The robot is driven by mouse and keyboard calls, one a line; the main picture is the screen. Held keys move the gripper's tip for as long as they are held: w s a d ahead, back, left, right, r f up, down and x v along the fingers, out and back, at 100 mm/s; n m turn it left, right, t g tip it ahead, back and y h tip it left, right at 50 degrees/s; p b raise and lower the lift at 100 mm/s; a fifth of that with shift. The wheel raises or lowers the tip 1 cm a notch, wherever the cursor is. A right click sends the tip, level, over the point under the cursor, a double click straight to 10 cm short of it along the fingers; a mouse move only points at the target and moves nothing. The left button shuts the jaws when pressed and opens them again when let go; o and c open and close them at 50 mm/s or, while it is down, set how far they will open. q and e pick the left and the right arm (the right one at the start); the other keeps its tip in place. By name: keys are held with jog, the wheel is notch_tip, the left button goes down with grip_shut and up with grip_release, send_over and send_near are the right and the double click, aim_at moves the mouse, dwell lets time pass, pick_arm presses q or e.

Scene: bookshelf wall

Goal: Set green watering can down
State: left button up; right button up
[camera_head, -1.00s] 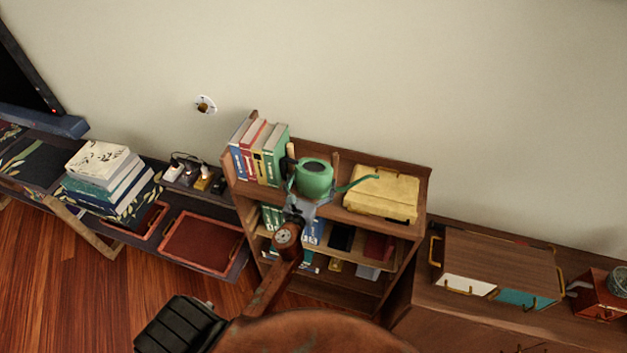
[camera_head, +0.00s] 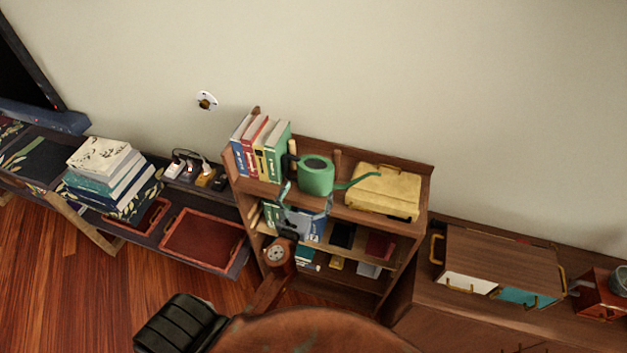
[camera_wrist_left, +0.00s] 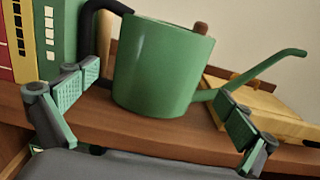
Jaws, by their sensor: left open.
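The green watering can (camera_head: 316,177) stands upright on the top shelf of the brown bookcase (camera_head: 333,214), between a row of books and a yellow case. Its black handle is on the left and its thin spout points right. In the left wrist view the can (camera_wrist_left: 160,68) rests on the wooden shelf board. My left gripper (camera_head: 307,197) is in front of the can, apart from it. In the left wrist view its fingers (camera_wrist_left: 150,98) are spread wide, with nothing between the pads. My right gripper does not show.
Upright books (camera_head: 262,152) stand left of the can and a yellow case (camera_head: 383,191) lies right of it, under or beside the spout tip. Lower shelves hold more books. A wooden box (camera_head: 500,262) sits on the right cabinet. A red tray (camera_head: 203,240) is at left.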

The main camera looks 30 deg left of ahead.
pick_arm(q)
jog(key=shift+b+v, duration=0.4)
jog(key=shift+v, duration=2.35)
jog(key=shift+w+f, duration=0.1)
